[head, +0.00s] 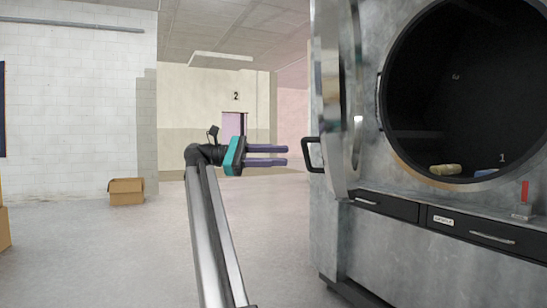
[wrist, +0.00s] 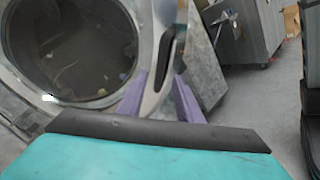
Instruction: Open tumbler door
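The tumbler door (head: 334,90) is swung out from the washer and shows nearly edge-on in the head view. Its dark handle (head: 313,155) sticks out to the left. The round drum opening (head: 465,75) is uncovered and dark inside. My gripper (head: 287,155) has two purple fingers, apart and pointing right at the handle, with a small gap in the head view. In the wrist view the door's round window (wrist: 70,50) is at left, and the handle (wrist: 167,65) shows between and beyond the fingers (wrist: 160,82). No firm contact is visible.
Pale items (head: 445,169) lie low in the drum opening. Black drawers (head: 385,205) and a red lever (head: 525,192) are below it. A cardboard box (head: 126,191) stands by the left wall. The floor left of the washer is clear.

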